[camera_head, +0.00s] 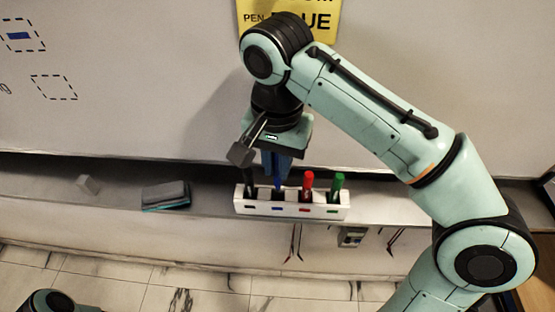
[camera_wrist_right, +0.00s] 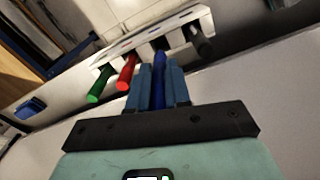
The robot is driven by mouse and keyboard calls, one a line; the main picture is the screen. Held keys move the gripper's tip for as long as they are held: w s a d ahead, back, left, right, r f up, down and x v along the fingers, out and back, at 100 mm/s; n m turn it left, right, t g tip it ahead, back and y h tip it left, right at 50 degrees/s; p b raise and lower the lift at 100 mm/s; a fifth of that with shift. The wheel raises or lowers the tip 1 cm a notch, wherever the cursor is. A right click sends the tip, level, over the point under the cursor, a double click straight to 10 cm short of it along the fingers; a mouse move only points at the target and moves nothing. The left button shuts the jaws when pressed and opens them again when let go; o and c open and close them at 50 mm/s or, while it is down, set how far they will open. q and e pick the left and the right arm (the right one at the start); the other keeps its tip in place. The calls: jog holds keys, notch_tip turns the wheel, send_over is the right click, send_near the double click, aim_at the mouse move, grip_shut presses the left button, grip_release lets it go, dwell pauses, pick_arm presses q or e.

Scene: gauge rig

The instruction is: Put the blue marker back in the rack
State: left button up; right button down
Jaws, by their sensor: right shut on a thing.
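The white rack (camera_head: 290,210) stands on the ledge below the whiteboard and shows tilted in the right wrist view (camera_wrist_right: 120,45). My right gripper (camera_head: 276,172) is above it, pointing down, its blue fingers (camera_wrist_right: 158,82) shut on the blue marker (camera_wrist_right: 159,72). The blue marker (camera_head: 278,186) points down at the second slot from the left, its lower end at or in the slot; how deep, I cannot tell. A black marker (camera_head: 250,184), a red marker (camera_head: 307,181) and a green marker (camera_head: 338,183) stand in the other slots. My left gripper is out of view.
A grey eraser (camera_head: 165,194) and a small grey block (camera_head: 88,184) lie on the ledge left of the rack. A yellow sign (camera_head: 325,22) is on the whiteboard (camera_head: 150,90). A small device (camera_head: 351,238) hangs below the ledge.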

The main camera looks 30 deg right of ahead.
aim_at(278, 184)
jog(key=shift+f, duration=0.1)
dwell(0.5)
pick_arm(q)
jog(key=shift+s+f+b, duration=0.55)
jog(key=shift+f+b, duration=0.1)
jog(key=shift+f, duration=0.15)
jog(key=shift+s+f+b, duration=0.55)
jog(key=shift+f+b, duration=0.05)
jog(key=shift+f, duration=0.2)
pick_arm(e)
jog(key=shift+f, duration=2.05)
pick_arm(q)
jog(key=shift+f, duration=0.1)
pick_arm(e)
jog(key=shift+f, duration=0.1)
jog(key=shift+c, duration=2.2)
grip_release()
